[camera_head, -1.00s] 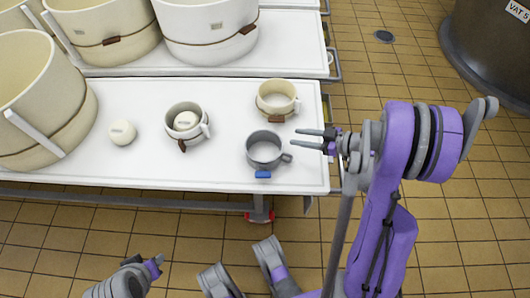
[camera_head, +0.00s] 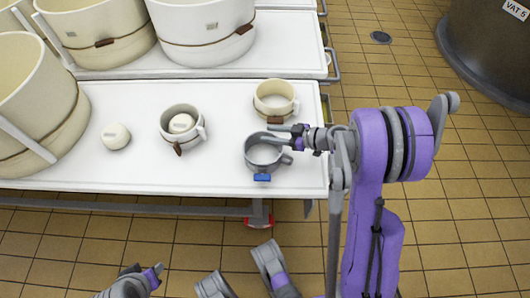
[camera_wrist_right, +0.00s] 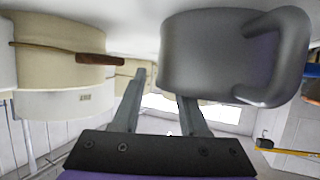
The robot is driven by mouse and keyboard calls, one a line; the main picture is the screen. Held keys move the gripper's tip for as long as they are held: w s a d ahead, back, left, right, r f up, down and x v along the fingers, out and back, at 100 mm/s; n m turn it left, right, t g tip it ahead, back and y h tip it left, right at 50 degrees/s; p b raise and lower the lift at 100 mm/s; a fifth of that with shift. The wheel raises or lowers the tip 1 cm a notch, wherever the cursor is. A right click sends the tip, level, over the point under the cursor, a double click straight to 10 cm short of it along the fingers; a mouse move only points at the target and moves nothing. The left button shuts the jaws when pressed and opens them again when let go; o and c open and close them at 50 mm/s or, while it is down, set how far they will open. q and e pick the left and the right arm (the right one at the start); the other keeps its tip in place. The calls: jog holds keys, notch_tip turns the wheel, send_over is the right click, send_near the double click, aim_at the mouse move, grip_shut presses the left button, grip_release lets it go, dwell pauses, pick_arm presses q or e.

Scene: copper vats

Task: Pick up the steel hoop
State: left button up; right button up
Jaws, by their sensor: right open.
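The steel hoop (camera_head: 252,164) is a grey ring with a side handle and a blue tag, standing on the white table near its front right corner. It shows large in the right wrist view (camera_wrist_right: 205,55). My right gripper (camera_head: 268,133) is open and empty, its fingers over the far rim of the hoop in the head view. In the wrist view the fingertips (camera_wrist_right: 162,90) are apart with the hoop beside and partly behind the right finger; I cannot tell whether they touch. My left gripper (camera_head: 152,277) is low at the bottom, its jaws unclear.
A cream hoop (camera_head: 274,109) with a brown tag stands just behind. A grey-white hoop (camera_head: 168,127) holding a white round piece (camera_head: 181,123) and a loose white round piece (camera_head: 116,136) stand left. Large cream tubs (camera_head: 60,110) fill the far left. The table's front middle is bare.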

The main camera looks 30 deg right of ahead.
grip_shut()
jog(key=shift+s, duration=0.1)
dwell(1.2)
